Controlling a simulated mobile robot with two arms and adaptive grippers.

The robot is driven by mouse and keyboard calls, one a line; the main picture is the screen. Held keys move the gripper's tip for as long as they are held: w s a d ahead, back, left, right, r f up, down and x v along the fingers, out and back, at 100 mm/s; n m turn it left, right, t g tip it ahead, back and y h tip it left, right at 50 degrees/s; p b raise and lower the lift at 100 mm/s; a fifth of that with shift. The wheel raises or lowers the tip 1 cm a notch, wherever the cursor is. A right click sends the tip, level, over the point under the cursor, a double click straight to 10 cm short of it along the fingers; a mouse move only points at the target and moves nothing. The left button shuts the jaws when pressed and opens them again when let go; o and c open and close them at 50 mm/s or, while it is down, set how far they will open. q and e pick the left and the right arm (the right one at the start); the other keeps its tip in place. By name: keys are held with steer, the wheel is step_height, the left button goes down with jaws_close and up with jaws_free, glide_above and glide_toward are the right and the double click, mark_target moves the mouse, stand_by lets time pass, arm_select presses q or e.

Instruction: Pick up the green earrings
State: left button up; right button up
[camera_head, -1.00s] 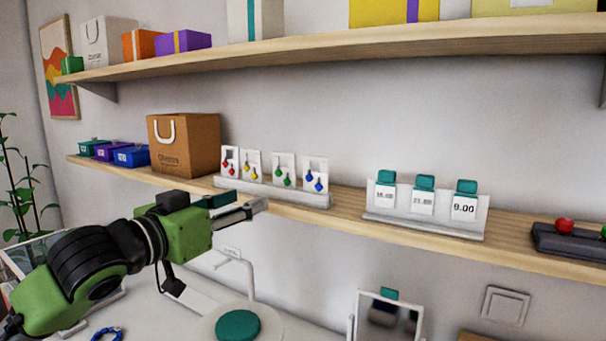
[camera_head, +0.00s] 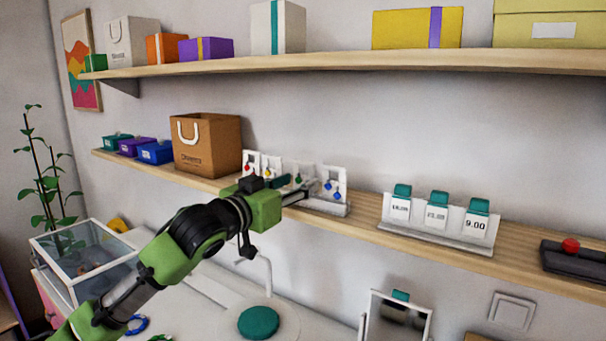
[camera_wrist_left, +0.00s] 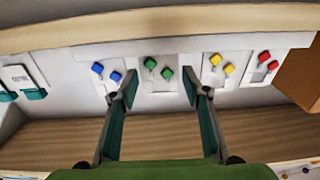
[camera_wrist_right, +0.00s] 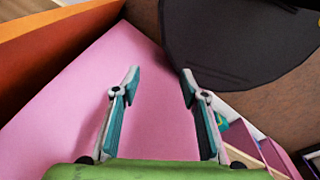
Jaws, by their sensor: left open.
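The green earrings (camera_wrist_left: 158,69) hang on a white card in the left wrist view, lined up between the fingertips of my left gripper (camera_wrist_left: 160,88). The left gripper is open, one finger on each side of the green earrings, and holds nothing. I cannot tell how much gap remains in depth. In the head view my left gripper (camera_head: 310,188) reaches up to the earring display and mostly hides the green pair. My right gripper (camera_wrist_right: 160,78) is open and empty over a pink surface, seen only in the right wrist view.
Blue earrings (camera_head: 333,190) and yellow earrings (camera_wrist_left: 222,64) hang on cards close beside, with red earrings (camera_wrist_left: 268,61) farther along. A brown paper bag (camera_head: 207,145) stands left of the display on the shelf (camera_head: 375,232). A price stand (camera_head: 440,226) stands to the right.

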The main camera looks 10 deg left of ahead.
arm_select(q)
steer(key=shift+w+d, duration=0.25)
steer(key=shift+w, duration=0.35)
steer(key=shift+w+d+f, duration=0.15)
steer(key=shift+w, duration=0.1)
steer(key=shift+s, duration=0.15)
steer(key=c, duration=0.4)
steer(key=shift+c, duration=0.2)
arm_select(e)
steer(key=shift+s+d+r, duration=0.15)
steer(key=shift+s+d, duration=0.05)
steer(key=shift+s, duration=0.3)
steer(key=shift+s+d+r, duration=0.15)
steer(key=shift+s+d, duration=0.05)
steer(key=shift+s, duration=0.25)
steer(key=shift+w, duration=0.25)
arm_select(q)
step_height(320, 180, up, 10)
steer(key=b, duration=0.2)
arm_select(e)
steer(key=shift+a+f, duration=0.2)
steer(key=shift+f, duration=1.1)
